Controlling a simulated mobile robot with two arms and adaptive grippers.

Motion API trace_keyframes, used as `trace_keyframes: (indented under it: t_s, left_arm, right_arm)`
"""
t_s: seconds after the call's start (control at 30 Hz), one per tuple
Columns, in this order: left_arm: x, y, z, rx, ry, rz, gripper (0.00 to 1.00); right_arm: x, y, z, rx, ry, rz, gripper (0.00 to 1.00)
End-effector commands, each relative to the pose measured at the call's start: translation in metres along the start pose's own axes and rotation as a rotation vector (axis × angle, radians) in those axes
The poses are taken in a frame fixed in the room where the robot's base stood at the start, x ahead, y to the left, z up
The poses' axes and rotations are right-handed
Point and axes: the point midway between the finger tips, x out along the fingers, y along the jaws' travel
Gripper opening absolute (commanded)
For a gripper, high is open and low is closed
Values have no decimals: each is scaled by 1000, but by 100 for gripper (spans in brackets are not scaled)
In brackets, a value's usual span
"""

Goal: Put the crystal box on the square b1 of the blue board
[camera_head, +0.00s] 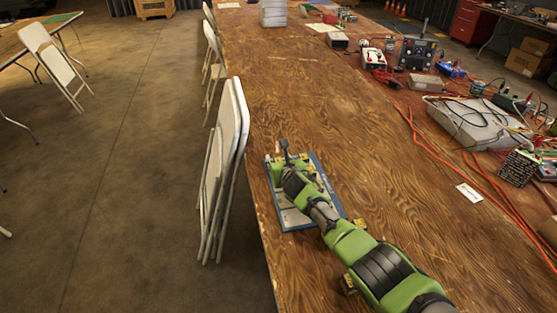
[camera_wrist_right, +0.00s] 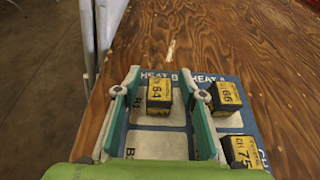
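The blue board (camera_head: 334,192) lies flat near the table's left edge. In the wrist view it has pale squares, one empty (camera_wrist_right: 158,145), and "HEAT B" and "HEAT A" headings. A small black-and-yellow box marked 64 (camera_wrist_right: 159,93) sits on the square labelled apparently B1. I cannot read the word crystal on it. My right gripper (camera_wrist_right: 160,76) is open, one finger on each side of this box, with gaps visible. In the head view the right gripper (camera_head: 286,158) is over the board. My left gripper is not in view.
Boxes marked 66 (camera_wrist_right: 227,96) and 75 (camera_wrist_right: 243,151) stand on the board's right column. Electronics and a grey case (camera_head: 478,121) with red cables lie along the table's right side. Folded white chairs (camera_head: 222,165) lean at the left edge. The table's middle is clear.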

Motion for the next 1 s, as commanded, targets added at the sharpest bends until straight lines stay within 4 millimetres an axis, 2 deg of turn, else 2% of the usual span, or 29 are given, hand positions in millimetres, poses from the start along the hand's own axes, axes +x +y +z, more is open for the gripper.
trace_keyframes:
  t_s: [0.2, 0.37, 0.6, 1.0]
  left_arm:
    - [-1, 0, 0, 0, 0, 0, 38]
    - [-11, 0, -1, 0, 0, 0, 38]
    - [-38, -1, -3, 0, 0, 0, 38]
    - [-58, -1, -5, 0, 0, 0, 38]
  right_arm:
    - [-1, 0, 1, 1, 0, 0, 38]
    - [-8, -1, 5, 1, 1, -1, 38]
    - [-36, 0, 7, 0, 2, 0, 38]
    - [-88, 0, 4, -1, 0, 0, 38]
